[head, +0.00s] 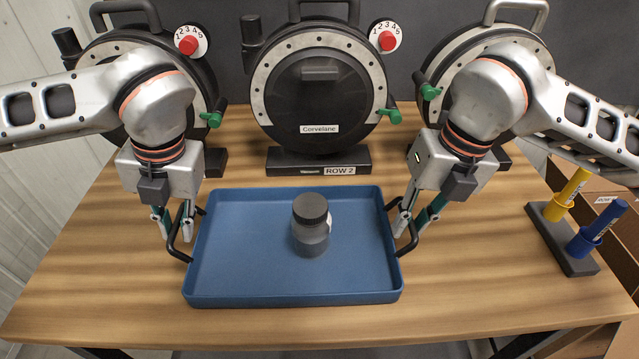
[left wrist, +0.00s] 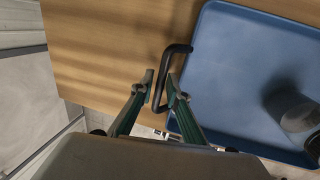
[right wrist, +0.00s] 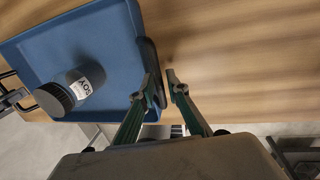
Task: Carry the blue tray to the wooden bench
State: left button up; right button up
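The blue tray (head: 235,290) is level at the middle of the wooden bench (head: 95,265), near its front edge; I see no clear gap under it. A grey bottle with a dark lid (head: 311,228) stands upright in it; its label reads SOY in the right wrist view (right wrist: 85,85). My left gripper (head: 173,228) is at the tray's left black handle (left wrist: 160,85), with its fingers apart on either side of the bar. My right gripper (head: 416,228) is at the right handle (right wrist: 150,60), its fingers apart with the bar between them.
Round seed meters stand along the back; the middle one (head: 320,100) reads Corvelane, on a ROW 2 base (head: 320,161). A dark rack (head: 562,238) with a yellow marker (head: 572,190) and a blue marker (head: 597,228) is at the right. Bare wood lies left and right of the tray.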

pick_arm(q)
jog(key=shift+s+r, duration=0.1)
jog(key=shift+r, duration=0.1)
pick_arm(e)
jog(key=shift+s+r, duration=0.1)
jog(key=shift+r, duration=0.1)
pick_arm(q)
jog(key=shift+r, duration=0.15)
pick_arm(e)
jog(key=shift+d+r, duration=0.1)
jog(key=shift+r, duration=0.4)
pick_arm(q)
jog(key=v, duration=1.1)
jog(key=shift+r, duration=0.3)
pick_arm(e)
notch_tip(320, 180, up, 11)
jog(key=d, duration=0.2)
jog(key=shift+s, duration=0.15)
jog(key=shift+f, duration=0.15)
pick_arm(q)
jog(key=shift+s, duration=0.1)
pick_arm(e)
jog(key=shift+s, duration=0.1)
